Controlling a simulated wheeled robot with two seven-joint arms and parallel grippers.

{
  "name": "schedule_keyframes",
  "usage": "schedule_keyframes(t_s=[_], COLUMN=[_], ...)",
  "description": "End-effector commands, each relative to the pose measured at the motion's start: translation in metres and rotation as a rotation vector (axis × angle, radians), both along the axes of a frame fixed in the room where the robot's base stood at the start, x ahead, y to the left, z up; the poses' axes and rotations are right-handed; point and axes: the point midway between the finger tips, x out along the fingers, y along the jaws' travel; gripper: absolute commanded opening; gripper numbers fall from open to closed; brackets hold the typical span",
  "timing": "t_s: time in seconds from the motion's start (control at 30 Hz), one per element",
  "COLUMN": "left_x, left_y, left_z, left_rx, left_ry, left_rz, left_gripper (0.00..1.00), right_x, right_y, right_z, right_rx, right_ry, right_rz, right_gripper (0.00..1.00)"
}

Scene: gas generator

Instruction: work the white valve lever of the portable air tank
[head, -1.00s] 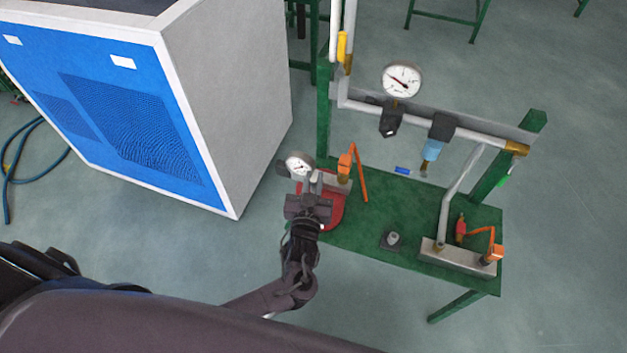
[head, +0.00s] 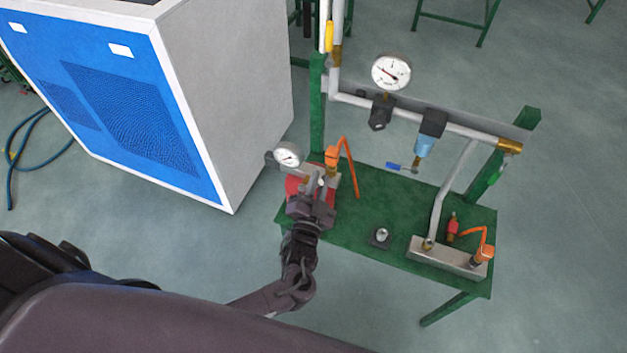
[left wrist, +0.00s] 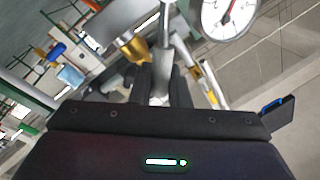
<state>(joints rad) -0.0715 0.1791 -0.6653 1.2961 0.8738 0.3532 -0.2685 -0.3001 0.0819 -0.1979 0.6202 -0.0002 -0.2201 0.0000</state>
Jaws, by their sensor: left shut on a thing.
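The portable air tank (head: 294,187) is red and stands on the left end of the green table, partly hidden by my left gripper. Its white-faced gauge (head: 288,155) sits on top and also shows in the left wrist view (left wrist: 229,14). My left gripper (head: 317,187) is over the tank, right of the gauge. In the left wrist view its dark fingers (left wrist: 162,90) are shut on a pale, narrow piece, the white valve lever (left wrist: 160,84). Much of the lever is hidden between the fingers. My right gripper is not in view.
The green table (head: 356,212) carries a pipe frame with a large gauge (head: 391,72), an orange-handled valve (head: 332,157) close to the tank, and a metal block (head: 445,257) at right. A blue and grey cabinet (head: 235,110) stands left. The table's middle is mostly clear.

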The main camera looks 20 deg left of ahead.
Motion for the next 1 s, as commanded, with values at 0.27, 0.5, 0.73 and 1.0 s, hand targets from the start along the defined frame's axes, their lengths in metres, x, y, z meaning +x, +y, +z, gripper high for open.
schedule_keyframes(t_s=[0.27, 0.5, 0.73, 1.0], left_x=[0.0, 0.0, 0.0, -0.001], left_y=[-0.013, -0.022, -0.026, -0.027], left_z=[-0.018, -0.034, -0.047, -0.059], left_rx=[0.266, 0.494, 0.683, 0.834], left_ry=[-0.008, -0.015, -0.022, -0.026], left_rz=[0.002, 0.004, 0.004, 0.004], left_gripper=[0.0, 0.0, 0.0, 0.0], right_x=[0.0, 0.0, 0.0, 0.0], right_y=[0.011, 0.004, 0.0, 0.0], right_z=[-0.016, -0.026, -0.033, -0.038], right_rx=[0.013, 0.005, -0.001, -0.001], right_ry=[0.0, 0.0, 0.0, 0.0], right_rz=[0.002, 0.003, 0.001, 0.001], right_gripper=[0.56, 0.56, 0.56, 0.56])
